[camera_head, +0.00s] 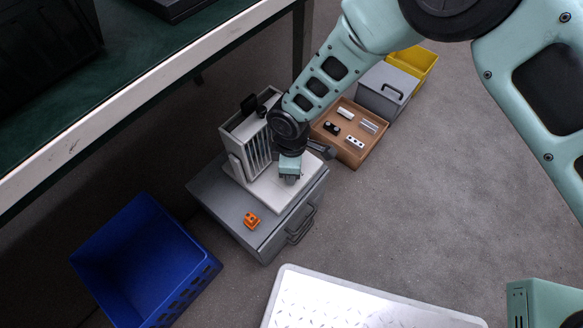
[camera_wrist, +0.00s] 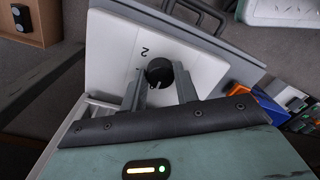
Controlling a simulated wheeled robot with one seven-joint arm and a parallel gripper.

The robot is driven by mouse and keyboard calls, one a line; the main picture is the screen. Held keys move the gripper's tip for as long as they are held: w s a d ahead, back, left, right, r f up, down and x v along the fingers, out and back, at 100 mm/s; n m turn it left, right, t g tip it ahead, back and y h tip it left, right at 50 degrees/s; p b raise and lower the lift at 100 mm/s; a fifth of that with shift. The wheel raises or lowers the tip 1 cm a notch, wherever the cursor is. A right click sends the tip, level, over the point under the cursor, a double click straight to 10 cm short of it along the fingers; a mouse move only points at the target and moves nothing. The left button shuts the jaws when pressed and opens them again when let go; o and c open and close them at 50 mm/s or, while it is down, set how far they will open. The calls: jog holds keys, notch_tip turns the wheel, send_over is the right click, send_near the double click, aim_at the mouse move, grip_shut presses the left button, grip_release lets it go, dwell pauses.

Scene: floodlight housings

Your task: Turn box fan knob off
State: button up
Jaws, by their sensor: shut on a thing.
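The box fan (camera_head: 240,147) is a pale grey unit with a slatted grille and a white base plate. It stands on a grey case (camera_head: 222,198). In the wrist view, a round black knob (camera_wrist: 159,69) sits on the white base plate (camera_wrist: 118,40), with a printed "2" near it. My gripper (camera_wrist: 160,85) has one finger on each side of the knob and is shut on it. In the head view my gripper (camera_head: 289,176) is over the plate at the fan's right side and hides the knob.
An orange block (camera_head: 251,219) lies on the case near its handle (camera_head: 301,226). A blue bin (camera_head: 135,262) is at lower left. A brown tray (camera_head: 361,155) with small parts, a grey box (camera_head: 383,91) and a yellow bin (camera_head: 424,62) stand behind.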

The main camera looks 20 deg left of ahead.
jog(key=o, duration=1)
jog(key=shift+r, duration=0.1)
jog(key=r+p, duration=0.1)
jog(key=r, duration=0.3)
jog(key=r+p, duration=0.1)
jog(key=r, duration=0.3)
jog(key=r+p, duration=0.2)
jog(key=r, duration=0.1)
jog(key=shift+w+a+r, duration=0.1)
jog(key=shift+w+r, duration=0.2)
jog(key=shift+r, duration=0.1)
